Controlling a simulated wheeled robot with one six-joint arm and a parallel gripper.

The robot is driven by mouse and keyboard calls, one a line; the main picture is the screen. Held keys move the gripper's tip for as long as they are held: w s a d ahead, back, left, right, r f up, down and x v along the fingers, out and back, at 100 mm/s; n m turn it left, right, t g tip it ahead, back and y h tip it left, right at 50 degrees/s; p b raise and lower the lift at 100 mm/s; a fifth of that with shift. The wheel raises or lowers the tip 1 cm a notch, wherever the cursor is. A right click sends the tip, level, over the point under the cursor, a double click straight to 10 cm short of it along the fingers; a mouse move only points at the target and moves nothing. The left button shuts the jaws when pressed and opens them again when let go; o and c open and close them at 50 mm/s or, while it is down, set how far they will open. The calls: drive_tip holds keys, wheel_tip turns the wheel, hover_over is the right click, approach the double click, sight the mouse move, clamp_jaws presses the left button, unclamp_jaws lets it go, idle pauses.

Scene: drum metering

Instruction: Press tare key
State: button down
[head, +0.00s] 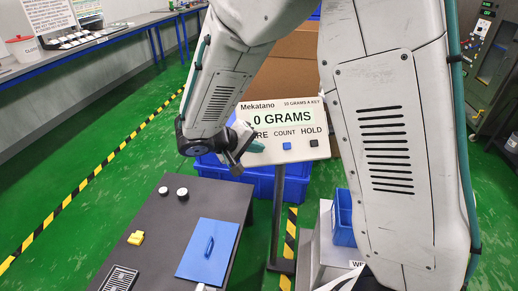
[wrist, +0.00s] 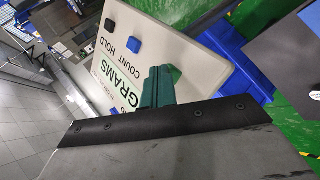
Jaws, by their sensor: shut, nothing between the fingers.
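The scale's display panel (head: 300,103) stands upright on a post and reads "0 GRAMS", with labels ending in "RE", COUNT and HOLD beneath. The blue key (head: 287,146) under COUNT and the dark key (head: 314,143) under HOLD are visible. I cannot tell whether the fingertips touch the key.
A dark table (head: 150,225) at the lower left holds a blue lid (head: 193,262), a yellow piece (head: 136,238) and small round pieces. Blue crates (head: 265,184) stand behind the post. A blue bin (head: 342,220) is at the right. Green floor is open at the left.

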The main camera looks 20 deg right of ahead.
drive_tip(key=shift+r, duration=0.1)
drive_tip(key=shift+s+a+r, duration=0.15)
drive_tip(key=shift+s+r, duration=0.35)
drive_tip(key=shift+s, duration=0.05)
drive_tip(key=shift+s+a+r, duration=0.25)
drive_tip(key=shift+s+r, duration=0.6)
drive_tip(key=shift+r, duration=0.05)
drive_tip(key=shift+s+a+r, duration=0.2)
drive_tip(key=shift+s+r, duration=0.65)
